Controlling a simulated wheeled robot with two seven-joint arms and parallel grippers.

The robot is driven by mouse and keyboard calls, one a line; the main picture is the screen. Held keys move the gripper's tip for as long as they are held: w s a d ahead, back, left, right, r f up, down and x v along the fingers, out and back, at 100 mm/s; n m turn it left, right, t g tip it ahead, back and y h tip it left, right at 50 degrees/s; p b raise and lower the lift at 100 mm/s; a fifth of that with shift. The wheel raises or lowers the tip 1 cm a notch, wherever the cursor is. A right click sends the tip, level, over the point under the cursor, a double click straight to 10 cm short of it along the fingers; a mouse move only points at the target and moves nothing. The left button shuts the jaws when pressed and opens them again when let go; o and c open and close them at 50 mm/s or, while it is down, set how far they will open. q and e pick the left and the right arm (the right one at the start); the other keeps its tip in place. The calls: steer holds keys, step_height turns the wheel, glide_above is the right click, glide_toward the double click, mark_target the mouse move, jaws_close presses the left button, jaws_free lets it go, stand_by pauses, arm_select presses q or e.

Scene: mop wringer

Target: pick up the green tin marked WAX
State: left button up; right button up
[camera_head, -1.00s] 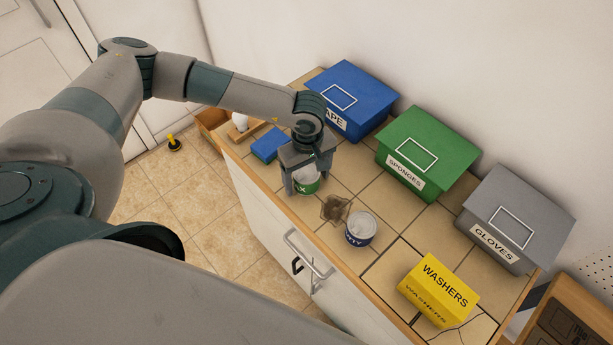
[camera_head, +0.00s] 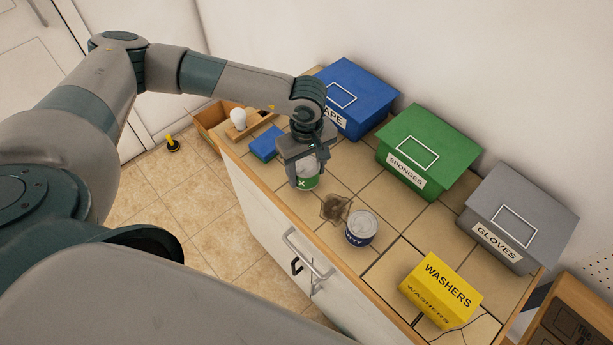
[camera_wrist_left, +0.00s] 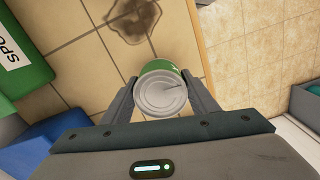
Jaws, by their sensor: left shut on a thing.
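The green tin (camera_head: 306,182) with a pale lid shows between the fingers of my left gripper (camera_head: 306,180); only the end of its label, an "X", is readable. In the left wrist view the tin's round grey lid (camera_wrist_left: 161,93) sits between the two fingers (camera_wrist_left: 163,100), which are shut on its sides. The tin looks upright. I cannot tell whether its base touches the tiled counter. My right gripper is not in view.
A dark stain (camera_head: 336,208) and a blue-labelled tin (camera_head: 361,228) are close by on the counter. Blue (camera_head: 355,90), green (camera_head: 428,145) and grey (camera_head: 515,215) bins stand along the wall. A yellow WASHERS box (camera_head: 440,288) and a blue block (camera_head: 265,144) also lie there.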

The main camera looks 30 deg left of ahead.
arm_select(q)
steer(key=shift+r+b, duration=0.45)
steer(key=shift+r, duration=0.1)
steer(key=s+d+r+b, duration=0.5)
steer(key=s+d+r, duration=0.2)
steer(key=s+d, duration=0.1)
steer(key=shift+d+r, duration=0.25)
steer(key=shift+d, duration=0.05)
